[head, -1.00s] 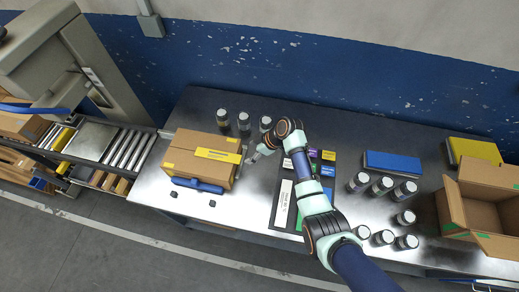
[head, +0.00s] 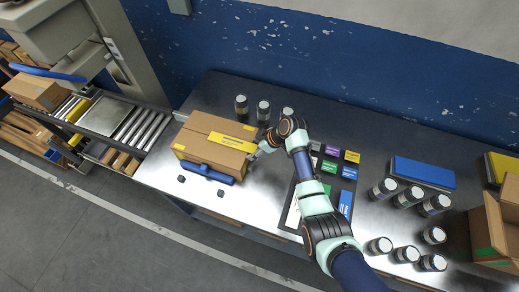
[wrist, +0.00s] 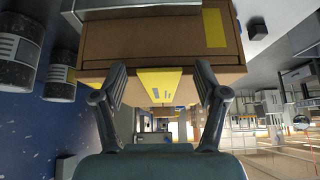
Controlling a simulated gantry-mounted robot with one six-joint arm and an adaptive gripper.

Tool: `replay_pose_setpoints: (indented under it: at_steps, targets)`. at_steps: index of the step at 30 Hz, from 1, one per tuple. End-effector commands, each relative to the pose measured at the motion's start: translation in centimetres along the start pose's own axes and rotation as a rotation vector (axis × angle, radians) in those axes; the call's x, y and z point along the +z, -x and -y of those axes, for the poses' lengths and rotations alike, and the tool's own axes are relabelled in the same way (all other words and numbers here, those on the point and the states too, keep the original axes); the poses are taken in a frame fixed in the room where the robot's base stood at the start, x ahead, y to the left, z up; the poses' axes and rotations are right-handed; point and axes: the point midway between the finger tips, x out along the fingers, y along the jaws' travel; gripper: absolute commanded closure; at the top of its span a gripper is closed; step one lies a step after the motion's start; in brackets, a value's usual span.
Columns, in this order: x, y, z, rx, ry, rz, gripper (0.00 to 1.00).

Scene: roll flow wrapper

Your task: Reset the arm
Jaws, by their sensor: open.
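My gripper (wrist: 160,85) is open, with its two fingers apart and nothing between them in the wrist view. In the head view my gripper (head: 256,153) is at the right side of a closed cardboard box, partly hidden by my wrist. The cardboard box (head: 196,146) has a yellow label on top and a blue handle-like piece along its front. The box also fills the upper middle of the wrist view (wrist: 140,45), just beyond the fingertips. I cannot tell whether the fingers touch it.
Three jars (head: 263,110) stand behind the box. A board with coloured cards (head: 350,172) lies beneath my arm. Several more jars (head: 408,196), a blue case (head: 422,173) and an open carton (head: 490,232) are on the right. A roller conveyor (head: 130,122) is at left.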

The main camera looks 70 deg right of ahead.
Motion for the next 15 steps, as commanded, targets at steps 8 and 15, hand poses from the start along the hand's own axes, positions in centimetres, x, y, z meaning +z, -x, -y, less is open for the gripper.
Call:
replay_pose_setpoints:
  at_steps: [8, 15]
  targets:
    - [-0.07, -0.02, -0.03, 0.001, 0.0, 0.0, 0.32]
    - [-0.05, -0.03, -0.02, 0.001, 0.0, 0.0, 0.72]
